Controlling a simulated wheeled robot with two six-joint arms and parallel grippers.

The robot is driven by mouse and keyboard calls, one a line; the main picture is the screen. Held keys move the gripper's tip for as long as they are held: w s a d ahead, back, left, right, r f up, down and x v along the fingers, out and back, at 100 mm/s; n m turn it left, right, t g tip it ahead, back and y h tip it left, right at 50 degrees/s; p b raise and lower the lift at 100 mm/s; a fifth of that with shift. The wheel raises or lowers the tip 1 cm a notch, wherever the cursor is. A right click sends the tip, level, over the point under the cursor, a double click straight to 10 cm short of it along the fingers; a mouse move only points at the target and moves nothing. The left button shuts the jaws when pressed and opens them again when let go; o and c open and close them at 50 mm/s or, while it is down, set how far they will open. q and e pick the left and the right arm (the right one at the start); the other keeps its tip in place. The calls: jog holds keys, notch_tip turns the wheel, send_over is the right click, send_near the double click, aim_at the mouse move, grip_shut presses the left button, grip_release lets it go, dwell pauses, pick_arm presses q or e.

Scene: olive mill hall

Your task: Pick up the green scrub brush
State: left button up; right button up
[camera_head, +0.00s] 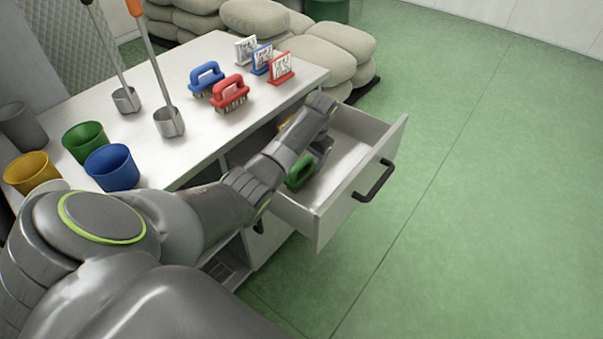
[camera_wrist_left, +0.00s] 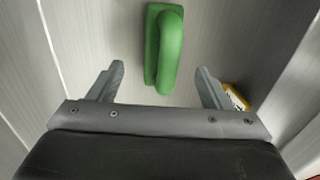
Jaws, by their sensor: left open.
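The green scrub brush (camera_wrist_left: 165,50) lies in the open drawer, handle up, in the left wrist view. In the head view part of the brush (camera_head: 300,172) shows beneath my left arm, which hides the rest. My left gripper (camera_wrist_left: 158,80) is open and empty above the drawer floor, its two fingers pointing toward the brush, which lies just beyond and between them. In the head view my left gripper (camera_head: 318,150) is mostly hidden by the wrist. My right gripper is not in view.
The drawer (camera_head: 360,150) is pulled out, with a black handle (camera_head: 374,181). A yellow-orange item (camera_wrist_left: 237,97) lies in it beside my right-hand finger. On the table (camera_head: 150,148) stand a blue brush (camera_head: 206,79), a red brush (camera_head: 230,93), cups, ladles and small signs. Sacks (camera_head: 320,45) lie behind.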

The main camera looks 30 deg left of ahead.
aim_at(304, 164)
pick_arm(q)
jog(key=shift+a+f, duration=0.25)
jog(key=shift+f, duration=0.75)
jog(key=shift+a+f, duration=0.2)
jog(key=shift+f, duration=0.85)
jog(key=shift+a+f, duration=0.25)
jog(key=shift+f, duration=0.75)
jog(key=shift+s, duration=0.1)
jog(key=c, duration=1.1)
notch_tip(304, 164, up, 10)
jog(key=shift+r, duration=0.1)
jog(key=shift+c, duration=0.2)
jog(key=o, duration=0.4)
jog(key=c, duration=0.4)
jog(key=shift+p, duration=0.3)
